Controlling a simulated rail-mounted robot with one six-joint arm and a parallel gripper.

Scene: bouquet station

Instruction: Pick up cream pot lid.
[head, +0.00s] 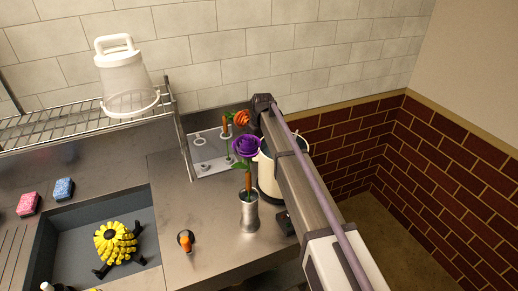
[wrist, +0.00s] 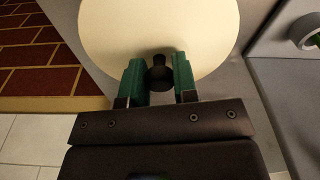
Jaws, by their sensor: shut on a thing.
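The cream pot lid (wrist: 160,25) fills the top of the wrist view, a round cream disc with a black knob (wrist: 160,78). My gripper (wrist: 158,66) has its two green fingers on either side of this knob and is shut on it. In the head view the cream pot (head: 267,172) stands on the counter, right of the purple flower, mostly hidden behind my arm. My gripper and the lid cannot be made out there. Whether the lid rests on the pot or is raised is not clear.
A metal vase (head: 249,213) with a purple flower (head: 246,146) stands close left of the pot. An orange flower (head: 241,118) is in a rack (head: 210,164) behind. A sink (head: 75,250) lies left. The counter ends just right of the pot.

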